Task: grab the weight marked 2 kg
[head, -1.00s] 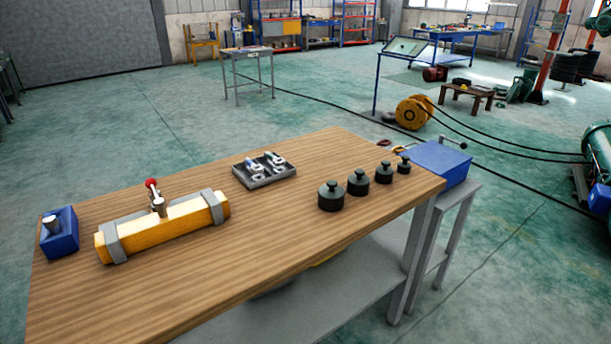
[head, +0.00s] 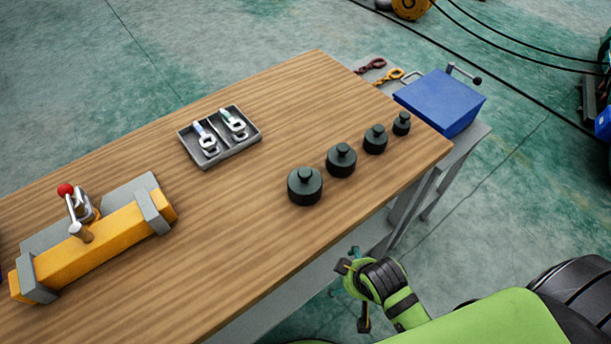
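Several dark weights with knobs stand upright in a row on the wooden table, shrinking toward the right. They are the largest weight (head: 305,187), the second (head: 341,161), the third (head: 375,140) and the smallest (head: 401,124). No marking is readable on any of them, so I cannot tell which is the 2 kg one. My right gripper (head: 351,293) is below the table's front edge in the head view, apart from the weights. Its fingers look spread and empty. My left gripper is not in view.
The table in front of the weights is clear.

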